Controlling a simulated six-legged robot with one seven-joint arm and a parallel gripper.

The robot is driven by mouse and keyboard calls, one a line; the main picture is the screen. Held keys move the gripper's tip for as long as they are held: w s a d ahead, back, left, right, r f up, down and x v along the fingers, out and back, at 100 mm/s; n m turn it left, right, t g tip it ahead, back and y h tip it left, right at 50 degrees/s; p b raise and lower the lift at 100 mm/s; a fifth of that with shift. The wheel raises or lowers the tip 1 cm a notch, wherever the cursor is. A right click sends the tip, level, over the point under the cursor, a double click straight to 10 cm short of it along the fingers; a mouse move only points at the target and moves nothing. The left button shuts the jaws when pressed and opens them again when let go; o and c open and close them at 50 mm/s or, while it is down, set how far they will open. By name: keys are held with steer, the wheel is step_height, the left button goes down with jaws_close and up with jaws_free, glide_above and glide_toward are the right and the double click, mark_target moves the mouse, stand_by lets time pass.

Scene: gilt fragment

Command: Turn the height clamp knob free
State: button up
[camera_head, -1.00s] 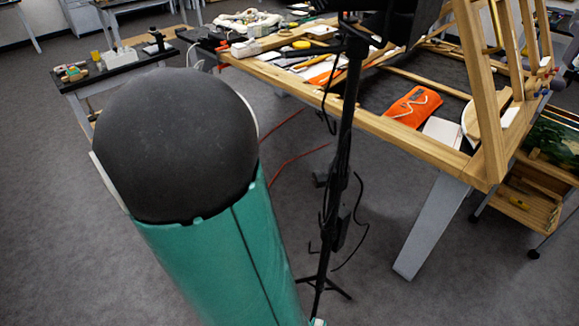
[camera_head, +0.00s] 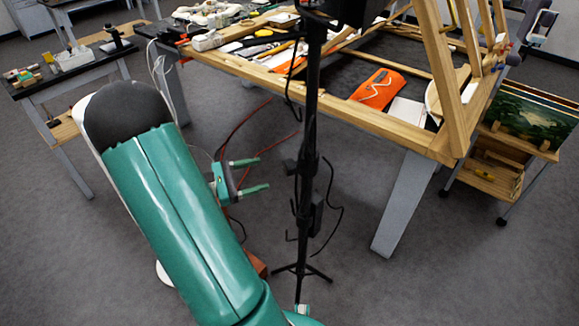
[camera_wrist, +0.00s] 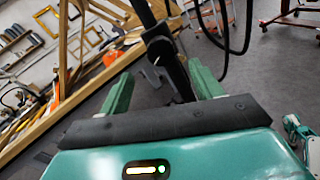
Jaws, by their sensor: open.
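A black stand (camera_head: 311,110) rises upright from tripod feet, with its top cut off by the picture edge. A dark clamp block (camera_head: 307,165) sits partway up its pole; it also shows in the wrist view (camera_wrist: 160,48), where the pole looks tilted.
Black cables (camera_head: 330,200) hang beside the pole. A small trolley (camera_head: 497,180) with paintings is at right, a side bench (camera_head: 75,72) at left. Grey floor around the stand's feet is mostly clear.

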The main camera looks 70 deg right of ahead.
mark_target(284, 168)
steer(key=x, duration=1)
steer(key=shift+c, duration=0.5)
steer(key=c, duration=0.9)
